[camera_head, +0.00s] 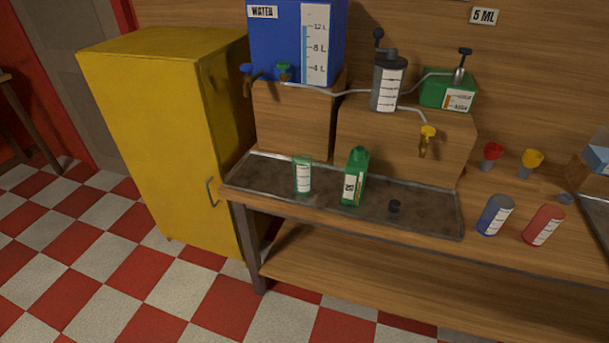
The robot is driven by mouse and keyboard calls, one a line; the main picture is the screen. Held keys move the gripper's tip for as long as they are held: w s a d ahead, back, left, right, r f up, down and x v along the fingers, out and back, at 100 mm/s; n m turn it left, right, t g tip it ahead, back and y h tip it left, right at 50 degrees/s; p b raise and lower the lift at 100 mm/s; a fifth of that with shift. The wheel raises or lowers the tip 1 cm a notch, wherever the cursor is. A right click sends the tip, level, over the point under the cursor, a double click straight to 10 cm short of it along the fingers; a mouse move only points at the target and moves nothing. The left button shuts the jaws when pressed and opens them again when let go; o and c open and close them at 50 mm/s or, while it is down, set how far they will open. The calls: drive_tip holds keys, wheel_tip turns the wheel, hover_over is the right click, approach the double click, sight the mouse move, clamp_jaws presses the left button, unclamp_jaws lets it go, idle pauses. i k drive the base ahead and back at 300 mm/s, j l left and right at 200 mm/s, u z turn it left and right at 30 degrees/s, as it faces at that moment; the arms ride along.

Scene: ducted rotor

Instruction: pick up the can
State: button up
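A green rectangular can (355,180) with a white label and a narrow neck stands upright in the dark metal tray (260,186) on the wooden bench. My gripper is not in view.
A yellow cabinet (150,120) stands left of the bench. Behind the tray, wooden blocks carry a blue water tank (275,40), a grey cylinder (388,85) and a green box (447,92). Blue (495,214) and red (543,225) cylinders are at the right. The checkered floor in front is clear.

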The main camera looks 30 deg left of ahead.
sight(357, 165)
drive_tip(key=i+u, duration=0.2)
drive_tip(key=i, duration=0.25)
drive_tip(key=i+l+u, duration=0.2)
drive_tip(key=i, duration=0.2)
drive_tip(key=i+l+u, duration=0.2)
drive_tip(key=i, duration=0.2)
